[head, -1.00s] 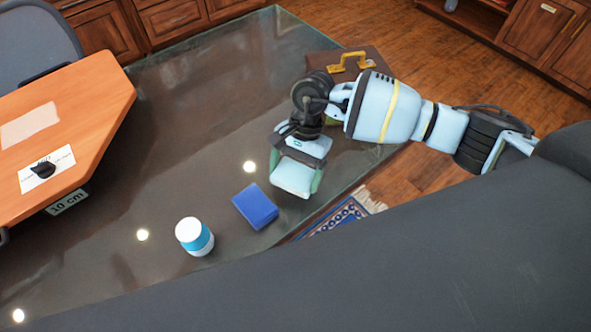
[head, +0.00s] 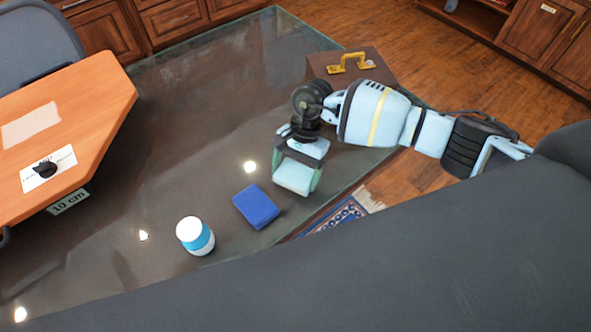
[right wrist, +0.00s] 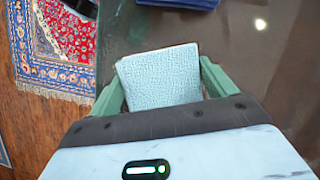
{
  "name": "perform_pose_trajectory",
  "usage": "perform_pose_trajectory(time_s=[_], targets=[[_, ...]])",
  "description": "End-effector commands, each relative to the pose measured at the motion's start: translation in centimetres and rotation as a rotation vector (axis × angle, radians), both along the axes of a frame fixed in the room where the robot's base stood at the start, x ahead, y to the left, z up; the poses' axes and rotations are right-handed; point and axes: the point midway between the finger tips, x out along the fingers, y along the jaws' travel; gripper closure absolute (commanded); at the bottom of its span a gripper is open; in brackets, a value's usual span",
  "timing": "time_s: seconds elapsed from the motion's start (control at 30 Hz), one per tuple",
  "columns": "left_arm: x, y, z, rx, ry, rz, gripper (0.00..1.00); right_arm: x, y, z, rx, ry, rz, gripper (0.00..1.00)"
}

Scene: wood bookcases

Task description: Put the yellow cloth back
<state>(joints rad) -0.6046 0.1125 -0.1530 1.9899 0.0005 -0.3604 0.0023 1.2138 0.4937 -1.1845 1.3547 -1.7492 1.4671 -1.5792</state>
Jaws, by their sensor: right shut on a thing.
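I see no yellow cloth in either view. My right gripper (head: 296,178) is shut on a pale blue, textured, cloth-like pad (head: 292,177). It holds the pad over the near right part of the dark glass table (head: 180,110). In the right wrist view the pad (right wrist: 160,76) sits between the two green fingers. Whether the pad touches the glass I cannot tell. A dark blue block (head: 256,207) lies on the table just left of and below the gripper, apart from it. My left gripper is not in view.
A white and blue jar (head: 195,235) stands left of the blue block. A brown case (head: 322,66) with a yellow handle is behind my right arm. An orange raised board (head: 95,90) marked "10 cm" is at left. A patterned rug (head: 338,214) lies beyond the table's right edge.

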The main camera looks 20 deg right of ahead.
Motion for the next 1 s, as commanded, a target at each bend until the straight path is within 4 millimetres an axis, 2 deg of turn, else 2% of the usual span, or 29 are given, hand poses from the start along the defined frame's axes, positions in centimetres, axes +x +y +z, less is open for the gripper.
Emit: perform_pose_trajectory(time_s=[0.13, 0.17, 0.3, 0.53, 0.67, 0.77, 1.0], targets=[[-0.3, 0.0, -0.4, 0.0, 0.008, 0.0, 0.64, 0.0, 0.0, -0.4, 0.0, 0.002, -0.001, 0.42], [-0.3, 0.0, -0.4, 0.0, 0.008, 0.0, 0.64, 0.0, 0.0, -0.4, 0.0, 0.002, -0.001, 0.16], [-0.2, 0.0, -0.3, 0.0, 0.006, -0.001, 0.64, 0.0, 0.0, -0.3, -0.001, 0.001, -0.001, 0.0], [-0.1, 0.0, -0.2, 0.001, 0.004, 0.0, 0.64, 0.0, 0.0, -0.2, -0.001, 0.0, -0.001, 0.0], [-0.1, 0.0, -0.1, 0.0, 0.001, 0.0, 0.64, 0.3, -0.2, 0.7, 0.0, -0.002, -0.002, 0.0], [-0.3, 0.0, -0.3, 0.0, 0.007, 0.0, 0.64, 0.7, -0.7, 2.0, 0.0, -0.002, -0.002, 0.0], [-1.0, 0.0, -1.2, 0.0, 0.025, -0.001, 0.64, 1.9, -2.1, 6.4, -0.001, -0.002, 0.0, 0.0]])
